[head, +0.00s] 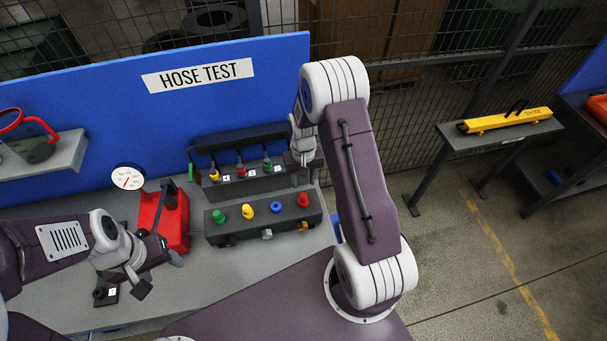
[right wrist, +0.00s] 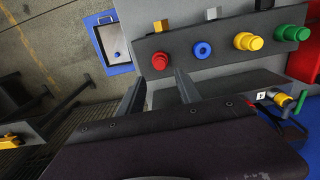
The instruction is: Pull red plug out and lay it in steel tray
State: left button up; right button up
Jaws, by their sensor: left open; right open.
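The red plug (head: 303,199) sits in the right end of a dark manifold block (head: 262,224), beside blue, yellow and green plugs. In the right wrist view the red plug (right wrist: 160,61) lies just past the fingertips, in line with the gap between them. My right gripper (right wrist: 161,74) is open and empty; contact with the plug does not show. The steel tray (right wrist: 117,46), blue-rimmed with a grey inside, lies beyond the block's red end in the right wrist view. My right arm hides most of it in the head view. My left gripper (head: 159,273) is open and empty over the bench's left side.
A dark rack (head: 240,180) with hose fittings stands behind the block, before the blue HOSE TEST panel (head: 120,110). Bare bench (head: 215,275) lies in front of the block.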

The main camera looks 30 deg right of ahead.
aim_at(303, 195)
notch_tip(303, 195, down, 10)
jog(key=b, duration=0.7)
jog(key=shift+b, duration=0.3)
jog(key=shift+r, duration=0.1)
grip_shut()
dwell(0.9)
